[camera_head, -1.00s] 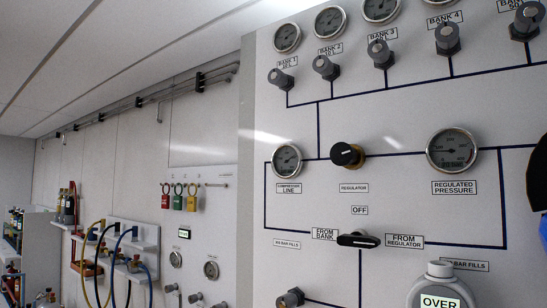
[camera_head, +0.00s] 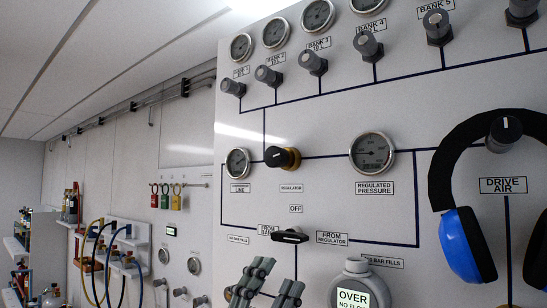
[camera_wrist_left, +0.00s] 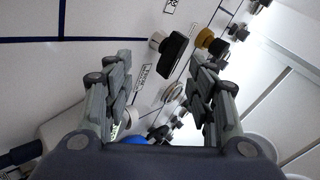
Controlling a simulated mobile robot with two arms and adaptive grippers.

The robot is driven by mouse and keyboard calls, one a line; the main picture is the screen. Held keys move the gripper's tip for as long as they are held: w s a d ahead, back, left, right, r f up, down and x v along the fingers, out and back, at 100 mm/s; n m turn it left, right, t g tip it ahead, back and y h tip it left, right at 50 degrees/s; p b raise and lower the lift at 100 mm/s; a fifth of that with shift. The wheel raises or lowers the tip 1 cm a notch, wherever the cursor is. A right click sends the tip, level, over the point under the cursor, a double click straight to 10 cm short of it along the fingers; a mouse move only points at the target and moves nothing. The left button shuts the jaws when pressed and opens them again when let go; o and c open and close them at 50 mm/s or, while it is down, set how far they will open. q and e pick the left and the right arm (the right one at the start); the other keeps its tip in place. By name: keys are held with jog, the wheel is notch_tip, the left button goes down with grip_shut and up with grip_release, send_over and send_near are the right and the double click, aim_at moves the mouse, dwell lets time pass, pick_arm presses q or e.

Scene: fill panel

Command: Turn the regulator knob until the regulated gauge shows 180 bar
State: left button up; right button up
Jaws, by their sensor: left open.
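The regulator knob (camera_head: 281,157), black on a brass base, sits on the white panel in the head view, above the REGULATOR label. To its right is the regulated pressure gauge (camera_head: 371,151), a grey dial in a metal rim; its reading is too small to tell. My left gripper (camera_head: 275,276) is at the bottom of the head view, below the knob and apart from it, open with nothing between its fingers. In the left wrist view its fingers (camera_wrist_left: 160,60) stand apart, and a brass base (camera_wrist_left: 205,38) shows near the right finger. My right gripper is not in view.
A black selector handle (camera_head: 290,236) sits below the knob, just above my left gripper. A grey device (camera_head: 358,286) with a lit screen stands to the right of the gripper. Blue ear defenders (camera_head: 468,245) hang at the right. Bank valves (camera_head: 312,62) line the top.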

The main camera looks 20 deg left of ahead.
aim_at(272, 156)
pick_arm(q)
jog(key=s+d+r+m+g+h, duration=0.4)
jog(key=d+r+m+g, duration=0.15)
jog(key=m+g, duration=0.5)
jog(key=s+d+r+m+g+h, duration=0.45)
jog(key=r+m+g, duration=0.25)
jog(key=m, duration=0.7)
jog(key=w+a+r+n+t+y, duration=0.1)
jog(key=a+r+n+t+y, duration=0.1)
jog(key=a+r+t+y, duration=0.45)
jog(key=w+a+r+n+t+y, duration=0.1)
jog(key=a+r+n+t+y, duration=0.15)
jog(key=a+y, duration=0.55)
jog(key=shift+h, duration=0.4)
jog(key=p+x, duration=0.1)
jog(key=x, duration=0.2)
jog(key=p+x, duration=0.2)
jog(key=x, duration=0.1)
jog(key=p+x, duration=0.1)
jog(key=x, duration=0.2)
jog(key=shift+a+r, duration=0.25)
jog(key=shift+w+d+f+p, duration=0.1)
jog(key=shift+w+d+p, duration=0.15)
jog(key=shift+w, duration=0.25)
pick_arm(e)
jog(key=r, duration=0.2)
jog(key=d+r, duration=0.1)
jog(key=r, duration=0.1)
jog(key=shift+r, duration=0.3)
